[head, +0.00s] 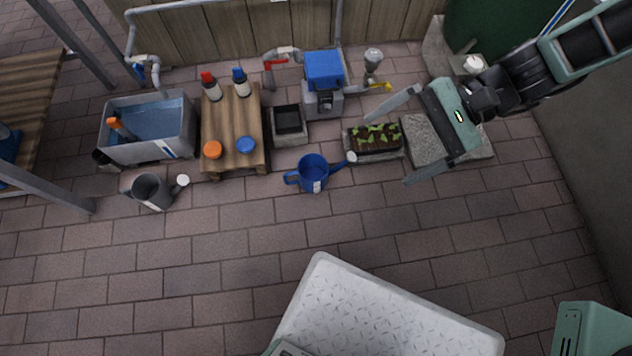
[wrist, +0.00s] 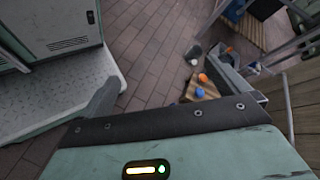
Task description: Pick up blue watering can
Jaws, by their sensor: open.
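The blue watering can (head: 313,174) stands upright on the brick paving near the middle of the head view. Its spout points right and its handle is on the left. My gripper (head: 393,145) is open and empty, to the right of the can and apart from it, with its fingers pointing left above the seedling tray. In the wrist view, my gripper's body fills the lower part, and the can cannot be made out clearly there.
A grey watering can (head: 152,192) stands at the left, below a water-filled basin (head: 150,127). A wooden pallet (head: 233,130) holds bottles and lids. A seedling tray (head: 376,139) sits right of the blue pump box (head: 323,82). The paving in front of the blue can is clear.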

